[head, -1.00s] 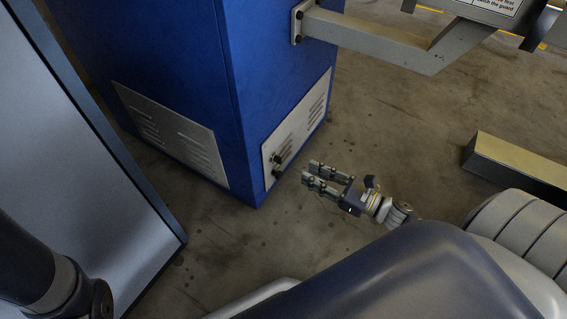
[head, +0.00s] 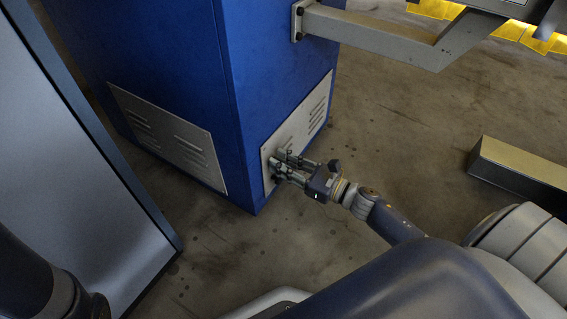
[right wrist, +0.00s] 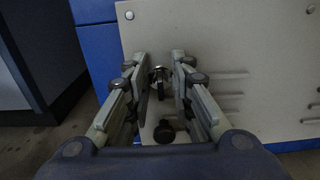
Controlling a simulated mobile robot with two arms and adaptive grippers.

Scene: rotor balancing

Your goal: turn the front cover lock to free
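The light grey vented cover (head: 311,115) is on the right-hand face of the blue cabinet and also fills much of the right wrist view (right wrist: 225,60). In the right wrist view a small lock with a round metal collar and a dark turning piece (right wrist: 159,82) sits on it. A round black knob (right wrist: 164,132) is below the lock. My right gripper (head: 277,164) is at the cover's lower near corner. Its fingers (right wrist: 159,58) stand on either side of the lock, with gaps showing on both sides. In the head view the fingers largely hide the lock. My left gripper is out of view.
The blue cabinet (head: 165,60) has another vented panel (head: 170,137) on its left face. A grey bracket arm (head: 375,38) sticks out above my right gripper. A metal beam (head: 520,168) lies at the right. A grey panel (head: 70,160) stands at the left. Floor between is clear.

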